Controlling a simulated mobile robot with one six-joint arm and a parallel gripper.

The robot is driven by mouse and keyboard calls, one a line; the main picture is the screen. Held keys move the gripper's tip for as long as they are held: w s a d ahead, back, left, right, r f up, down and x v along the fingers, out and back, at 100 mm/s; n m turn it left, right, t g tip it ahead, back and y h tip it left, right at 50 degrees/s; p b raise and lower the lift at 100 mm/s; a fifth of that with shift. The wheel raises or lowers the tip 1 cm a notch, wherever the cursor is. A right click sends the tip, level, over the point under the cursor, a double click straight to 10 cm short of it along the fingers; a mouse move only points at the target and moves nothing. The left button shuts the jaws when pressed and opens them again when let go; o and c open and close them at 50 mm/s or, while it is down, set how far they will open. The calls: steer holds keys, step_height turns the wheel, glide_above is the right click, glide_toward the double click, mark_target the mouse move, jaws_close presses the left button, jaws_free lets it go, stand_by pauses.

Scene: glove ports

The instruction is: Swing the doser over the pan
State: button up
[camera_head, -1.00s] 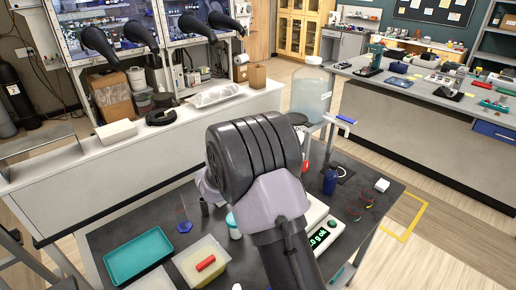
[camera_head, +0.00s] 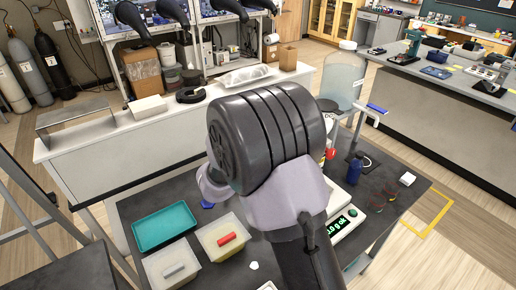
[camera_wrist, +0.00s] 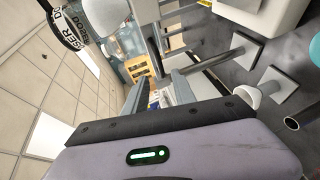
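The doser (camera_wrist: 72,28), a clear and white jar with dark lettering reading "DOSER", is at the upper left of the wrist view, cut by the frame edge. My gripper (camera_wrist: 157,78) points away from the camera; its two grey fingers stand apart with nothing between them. The doser is to the left of the fingers, not touching them. In the head view my dark arm covers the gripper and part of the bench. The white balance (camera_head: 341,228) with a green display shows just right of my arm. Its pan is hidden there, and I cannot pick it out in the wrist view.
A teal tray (camera_head: 165,228), a tub with a red piece (camera_head: 221,243) and a tub with a grey piece (camera_head: 171,268) stand left on the dark bench (camera_head: 135,206). A dark blue bottle (camera_head: 355,169) is behind the balance. A large clear bottle (camera_head: 344,78) stands beyond.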

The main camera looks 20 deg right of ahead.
steer(key=p+v, duration=0.1)
steer(key=v, duration=0.7)
steer(key=shift+a, duration=0.1)
steer(key=s+a+r+m+t+y+b, duration=0.25)
steer(key=s+a+m+y+b, duration=0.35)
steer(key=a+y+b, duration=0.5)
steer(key=s+d+f+m+g+y, duration=0.1)
steer(key=s+f+m+g, duration=0.1)
steer(key=s, duration=0.9)
steer(key=s+d+f+m+g+y+b, duration=0.1)
steer(key=s+f+m+g+y, duration=0.1)
steer(key=s+f, duration=0.4)
steer(key=s+m+g, duration=0.1)
steer(key=s+g, duration=0.1)
steer(key=s, duration=0.3)
steer(key=shift+s+f, duration=0.25)
